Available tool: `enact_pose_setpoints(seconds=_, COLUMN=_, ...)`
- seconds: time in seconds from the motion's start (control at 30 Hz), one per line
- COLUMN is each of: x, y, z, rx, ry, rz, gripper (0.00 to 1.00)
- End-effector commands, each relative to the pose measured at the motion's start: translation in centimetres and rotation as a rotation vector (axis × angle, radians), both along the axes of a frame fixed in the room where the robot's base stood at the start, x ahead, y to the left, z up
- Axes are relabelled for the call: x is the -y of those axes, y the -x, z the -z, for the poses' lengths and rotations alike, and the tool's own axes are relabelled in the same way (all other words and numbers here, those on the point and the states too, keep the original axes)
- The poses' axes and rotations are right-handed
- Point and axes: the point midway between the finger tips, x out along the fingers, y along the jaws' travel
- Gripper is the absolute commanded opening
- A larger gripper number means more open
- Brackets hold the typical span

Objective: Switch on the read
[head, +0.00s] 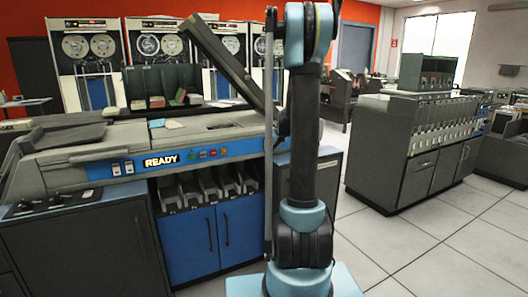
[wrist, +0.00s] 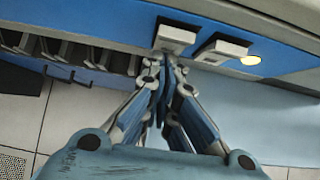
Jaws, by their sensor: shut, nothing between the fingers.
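In the head view, two small white switches, a left one (head: 116,169) and a right one (head: 129,167), sit on the blue panel (head: 100,171) of a grey machine, left of its READY sign. Labels are too small to read, so I cannot tell which is the read switch. The wrist view shows two pale switches, one (wrist: 176,36) at the middle and one (wrist: 223,51) to its right, with a lit yellow lamp (wrist: 250,60) beside them. My gripper (wrist: 160,58) is shut and empty, its tips close below the middle switch; contact is unclear. The head view does not show my gripper.
Card bins (head: 205,187) and blue cabinet doors (head: 205,240) lie below the panel. Coloured buttons (head: 202,154) are right of the READY sign. A raised grey lid (head: 225,55) leans above the machine. Open tiled floor (head: 420,235) and another grey cabinet (head: 415,150) are at right.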

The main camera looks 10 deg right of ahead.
Motion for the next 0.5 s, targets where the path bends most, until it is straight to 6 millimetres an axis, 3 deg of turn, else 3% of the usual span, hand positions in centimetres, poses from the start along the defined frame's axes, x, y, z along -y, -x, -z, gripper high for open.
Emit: enact_pose_setpoints(seconds=0.5, x=0.35, y=0.03, z=-0.82, rx=-0.003, ry=0.001, rz=0.003, gripper=0.0)
